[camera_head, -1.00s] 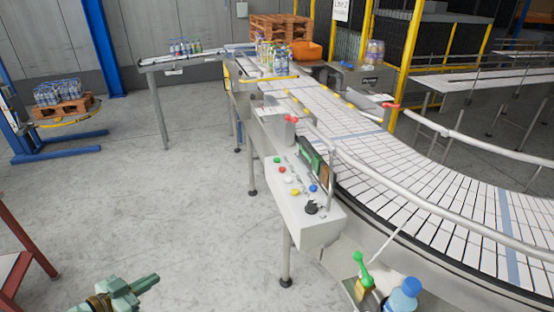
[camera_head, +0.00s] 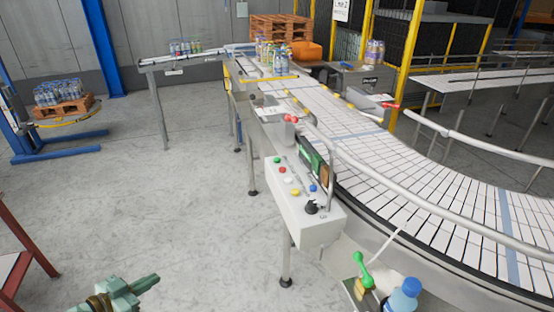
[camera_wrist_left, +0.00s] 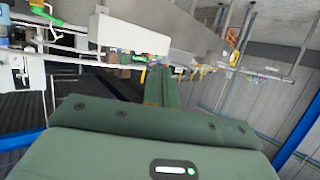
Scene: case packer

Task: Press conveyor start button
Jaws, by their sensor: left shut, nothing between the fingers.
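The conveyor control box (camera_head: 312,228) is a white sloped panel on a leg beside the curved conveyor. Its top holds a green button (camera_head: 277,160) at the far end, then a red button (camera_head: 282,170), a white one (camera_head: 288,180), a yellow one (camera_head: 295,192), a blue one (camera_head: 312,188) and a black knob (camera_head: 311,207). No label is readable. My left gripper (camera_head: 150,282) is green, at the bottom left, over the floor and well apart from the panel. It is shut and empty; its fingers (camera_wrist_left: 158,88) also show in the left wrist view. My right gripper is out of view.
The conveyor (camera_head: 420,190) curves behind the panel, with a metal guide rail (camera_head: 400,198) along its edge. A blue-capped bottle (camera_head: 403,298) and a green-handled tool (camera_head: 361,268) are at the lower right. A red frame (camera_head: 22,245) stands at the left. Open floor lies between gripper and panel.

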